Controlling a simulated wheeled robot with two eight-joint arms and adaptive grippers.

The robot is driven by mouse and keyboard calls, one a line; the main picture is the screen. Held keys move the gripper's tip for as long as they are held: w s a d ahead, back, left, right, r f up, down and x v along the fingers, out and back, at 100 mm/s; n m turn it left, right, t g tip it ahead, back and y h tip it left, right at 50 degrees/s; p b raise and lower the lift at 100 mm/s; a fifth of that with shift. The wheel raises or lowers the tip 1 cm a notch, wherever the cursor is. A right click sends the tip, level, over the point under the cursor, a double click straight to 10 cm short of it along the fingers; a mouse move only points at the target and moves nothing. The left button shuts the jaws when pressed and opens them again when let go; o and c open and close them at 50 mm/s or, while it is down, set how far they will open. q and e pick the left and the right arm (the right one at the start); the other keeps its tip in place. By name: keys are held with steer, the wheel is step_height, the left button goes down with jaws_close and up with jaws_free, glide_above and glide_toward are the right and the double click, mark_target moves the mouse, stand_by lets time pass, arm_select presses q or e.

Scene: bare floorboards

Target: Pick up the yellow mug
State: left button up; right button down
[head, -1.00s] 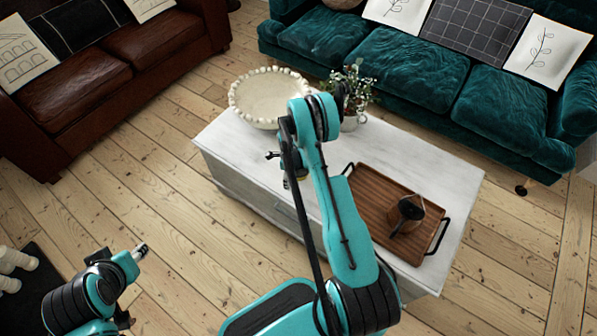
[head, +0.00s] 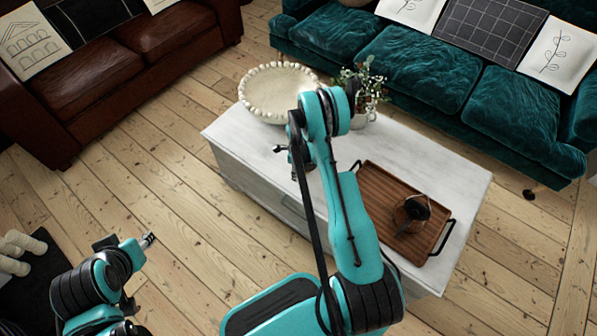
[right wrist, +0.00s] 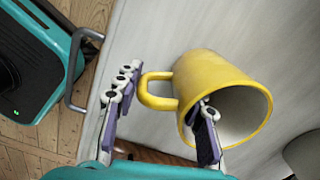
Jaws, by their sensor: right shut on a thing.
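The yellow mug (right wrist: 215,85) shows in the right wrist view, its open mouth facing right and its handle to the left. My right gripper (right wrist: 165,100) is shut on the mug, with one finger left of the handle and the other at the mouth, overlapping the rim. I cannot tell whether the mug touches the white table. In the head view my right arm hides the mug, and part of the right gripper (head: 290,150) shows over the table's left part. My left gripper (head: 147,241) is low over the floor at left, too small to read.
The white table (head: 455,185) holds a pale beaded bowl (head: 262,108), a potted plant (head: 366,85) and a wooden tray (head: 375,190) with a dark-handled glass pot (head: 411,210). A teal sofa (head: 420,75) stands behind, a brown sofa (head: 100,80) at left. Floor is clear between.

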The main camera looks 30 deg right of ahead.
steer(key=shift+r+p, duration=0.4)
steer(key=shift+r, duration=0.55)
steer(key=shift+d+r+p, duration=0.25)
steer(key=shift+r+p, duration=0.2)
steer(key=shift+r, duration=0.45)
steer(key=s+d+r+p, duration=0.2)
steer(key=d+r, duration=0.4)
steer(key=d, duration=0.5)
steer(key=shift+s+r+p, duration=0.15)
steer(key=shift+p, duration=0.7)
